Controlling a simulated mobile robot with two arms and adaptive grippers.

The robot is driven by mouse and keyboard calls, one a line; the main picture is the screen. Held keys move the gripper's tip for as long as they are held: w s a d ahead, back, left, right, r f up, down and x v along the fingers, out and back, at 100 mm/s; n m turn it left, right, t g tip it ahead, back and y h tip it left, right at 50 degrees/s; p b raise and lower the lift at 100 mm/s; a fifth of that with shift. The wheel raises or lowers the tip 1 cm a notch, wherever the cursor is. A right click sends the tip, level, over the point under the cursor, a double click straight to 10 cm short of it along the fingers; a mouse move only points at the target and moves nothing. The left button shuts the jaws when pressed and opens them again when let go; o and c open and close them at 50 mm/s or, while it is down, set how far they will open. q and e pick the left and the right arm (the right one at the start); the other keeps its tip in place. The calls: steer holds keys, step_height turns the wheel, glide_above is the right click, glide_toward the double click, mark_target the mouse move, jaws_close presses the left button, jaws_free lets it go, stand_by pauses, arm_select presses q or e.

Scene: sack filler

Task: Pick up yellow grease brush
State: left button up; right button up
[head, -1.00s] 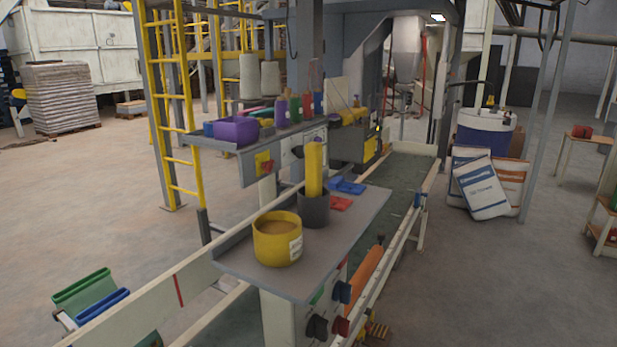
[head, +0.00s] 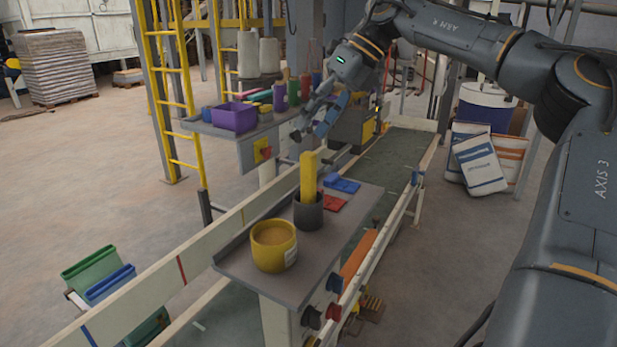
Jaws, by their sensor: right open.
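A tall yellow upright piece, which looks like the grease brush (head: 307,176), stands in a dark grey cup (head: 308,212). The cup stands on a small grey shelf table (head: 243,272); the brush's lower end is hidden inside the cup. My right gripper (head: 309,133) is open and empty. It shows just above the top of the brush in the picture, with its fingers pointing down and left. It appears apart from the brush, but its depth relative to it is hard to tell. My left gripper is not in view.
A yellow pot (head: 273,246) with brown contents stands in front of the cup. A red item (head: 334,204) and a blue item (head: 343,184) lie to its right. A rear shelf holds a purple bin (head: 233,117) and several bottles. A conveyor (head: 392,160) runs behind.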

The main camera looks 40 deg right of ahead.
mark_target(307, 154)
steer(key=s+a+r+n+g+h, duration=0.1)
steer(key=s+a+r, duration=0.1)
steer(key=s+a+r+n+g+h+p, duration=0.1)
steer(key=a+r+h, duration=0.1)
steer(key=a, duration=0.1)
steer(key=s+a+r+n+g+h, duration=0.1)
steer(key=s+a+r, duration=0.1)
steer(key=a+r, duration=0.1)
steer(key=shift+s+a+h, duration=0.15)
steer(key=shift+s+h, duration=0.2)
steer(key=shift+h, duration=0.05)
steer(key=shift+s+a+g, duration=0.2)
steer(key=shift+s+g, duration=0.05)
steer(key=shift+g, duration=0.05)
steer(key=shift+s+f+h, duration=0.1)
steer(key=shift+f+h, duration=0.2)
step_height(307, 154, down, 8)
steer(key=shift+d+r+p, duration=0.1)
steer(key=shift+r+p, duration=0.1)
steer(key=shift+p, duration=0.3)
steer(key=shift+f+p, duration=0.45)
steer(key=shift+f, duration=0.15)
step_height(307, 154, down, 4)
steer(key=shift+d+r+p, duration=0.15)
steer(key=shift+r+p, duration=0.05)
steer(key=shift+p, duration=0.45)
steer(key=shift+f, duration=0.35)
steer(key=shift+c, duration=0.9)
jaws_close()
